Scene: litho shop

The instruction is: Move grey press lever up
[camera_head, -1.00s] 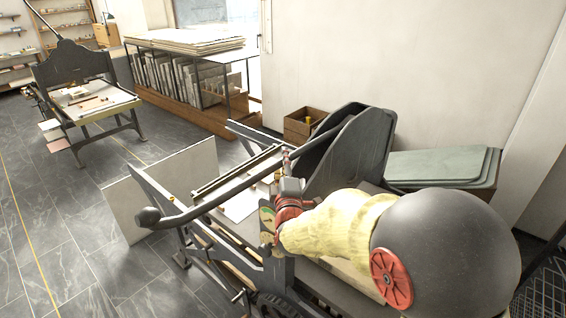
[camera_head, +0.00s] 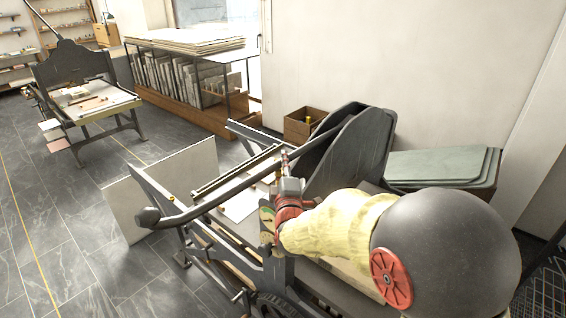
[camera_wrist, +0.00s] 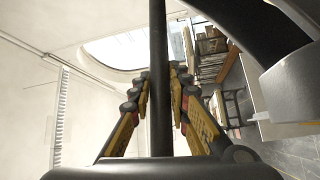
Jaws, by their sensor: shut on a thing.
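The grey press lever (camera_head: 215,201) is a long dark bar with a round knob at its lower left end. It slants from the knob up to the right, toward the press frame (camera_head: 345,155). My gripper (camera_head: 284,163) is at the bar's upper right part, small and partly hidden by my wrist. In the wrist view the lever (camera_wrist: 158,120) runs straight up the middle as a dark bar. The two yellow-and-black fingers of my gripper (camera_wrist: 160,78) lie on either side of it, closed around it. The exact contact is hard to see.
A pale panel (camera_head: 165,190) leans beside the press at the left. A wooden box (camera_head: 300,128) stands behind it against the wall. Grey-green slabs (camera_head: 442,165) are stacked at the right. Another press (camera_head: 75,80) stands far left, with open floor (camera_head: 60,230) between.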

